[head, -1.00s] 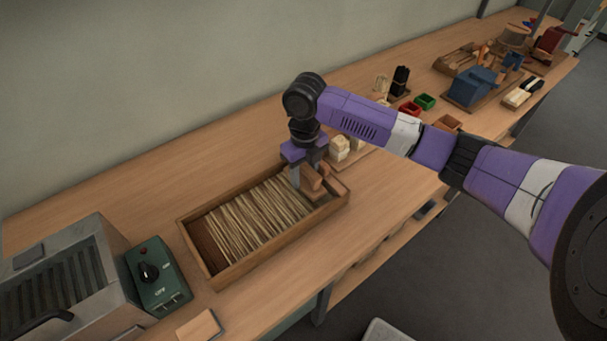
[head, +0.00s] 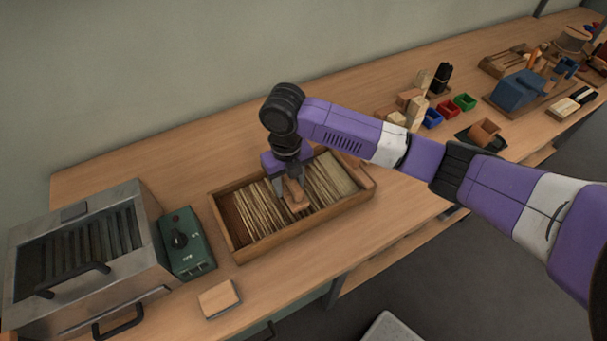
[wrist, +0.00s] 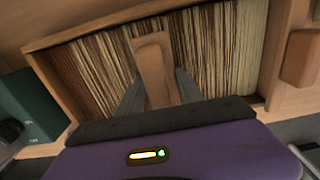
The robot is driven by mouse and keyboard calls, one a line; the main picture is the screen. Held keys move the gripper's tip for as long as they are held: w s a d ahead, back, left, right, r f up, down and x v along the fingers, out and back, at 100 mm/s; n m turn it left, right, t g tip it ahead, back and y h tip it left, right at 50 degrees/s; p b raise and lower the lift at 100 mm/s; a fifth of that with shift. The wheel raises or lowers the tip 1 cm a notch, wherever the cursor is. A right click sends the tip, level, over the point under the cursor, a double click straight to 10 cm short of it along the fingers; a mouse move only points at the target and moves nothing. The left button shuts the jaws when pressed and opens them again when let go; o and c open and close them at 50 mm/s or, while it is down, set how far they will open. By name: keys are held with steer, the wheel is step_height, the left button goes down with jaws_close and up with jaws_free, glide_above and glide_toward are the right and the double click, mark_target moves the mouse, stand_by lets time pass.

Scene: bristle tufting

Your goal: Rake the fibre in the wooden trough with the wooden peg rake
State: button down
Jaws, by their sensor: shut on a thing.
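The wooden trough (head: 232,255) stands on the bench and holds pale and brown fibre (head: 328,180) lying in strands across it. The fibre also fills the trough in the wrist view (wrist: 215,50). My gripper (head: 289,197) is over the middle of the trough, shut on the wooden peg rake (head: 296,196). In the wrist view the rake (wrist: 155,65) sits between my two fingers, its wooden body over the fibre. Its pegs are hidden, so I cannot tell how deep they reach. The trough's left end shows bare brown floor.
A metal machine (head: 90,250) with a black handle and a green control box (head: 187,243) stand left of the trough. A small wooden block (head: 219,299) lies in front. Wooden blocks (head: 417,114) and coloured bins (head: 464,102) stand to the right.

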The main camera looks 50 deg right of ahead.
steer(key=w+a, duration=0.1)
steer(key=a, duration=0.3)
steer(key=w+a, duration=0.2)
steer(key=a, duration=0.3)
steer(key=w+a+p, duration=0.1)
steer(key=a, duration=0.4)
steer(key=shift+w, duration=0.25)
steer(key=shift+w+a, duration=0.1)
steer(key=shift+a, duration=0.25)
steer(key=shift+d, duration=0.1)
steer(key=s+d, duration=0.2)
steer(key=d, duration=0.6)
steer(key=s+d+b, duration=0.1)
steer(key=s+d, duration=0.2)
steer(key=d, duration=0.6)
steer(key=s+d+b, duration=0.1)
steer(key=s+d, duration=0.2)
steer(key=d, duration=0.6)
steer(key=shift+s+d, duration=0.1)
steer(key=shift+s, duration=0.15)
steer(key=shift+s+d+b, duration=0.2)
steer(key=shift+d+b, duration=0.15)
steer(key=shift+d, duration=0.25)
steer(key=shift+d, duration=0.1)
